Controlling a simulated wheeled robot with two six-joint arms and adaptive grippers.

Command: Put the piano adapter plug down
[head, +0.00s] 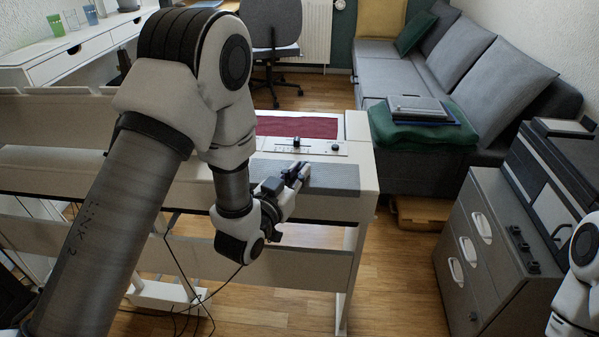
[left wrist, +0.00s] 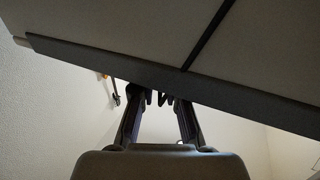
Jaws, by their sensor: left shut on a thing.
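My left gripper (head: 300,172) reaches over the grey strip (head: 335,179) along the back edge of the white digital piano (head: 365,160). Its fingers look closed together, and the small dark piece at their tips is hard to make out. In the left wrist view the two fingers (left wrist: 157,100) come close together on a small dark thing, likely the adapter plug, mostly hidden by the fingertips. A thin dark cable (head: 215,293) hangs below my left arm. My right gripper is out of view; only part of my right arm shows at the right edge.
A red cloth (head: 297,127) and a panel with black knobs (head: 310,147) lie on the piano. A grey drawer cabinet (head: 485,245) with a dark device (head: 550,180) stands at right. A grey sofa (head: 460,75) is behind. Wooden floor (head: 400,290) is open between piano and cabinet.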

